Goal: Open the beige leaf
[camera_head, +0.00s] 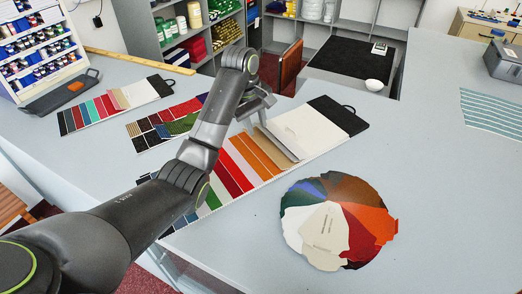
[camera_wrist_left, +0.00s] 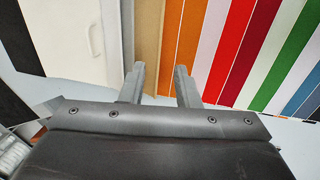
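The beige leaf (camera_head: 282,146) is a tan strip in the swatch book, between the white panel (camera_head: 308,128) and the orange strip (camera_head: 256,153). In the left wrist view the beige leaf (camera_wrist_left: 148,40) runs down between the white panel and the orange strip. My left gripper (camera_head: 261,115) is over the book near the beige leaf's far end. In the left wrist view its two fingers (camera_wrist_left: 160,78) stand apart with nothing clearly gripped between them. One finger overlaps the beige leaf, the other the colored strips. Contact cannot be told. My right gripper is not in view.
A round color fan (camera_head: 324,246) lies in front of the book. Smaller swatch cards (camera_head: 105,105) lie at left, near a wooden ruler (camera_head: 140,61).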

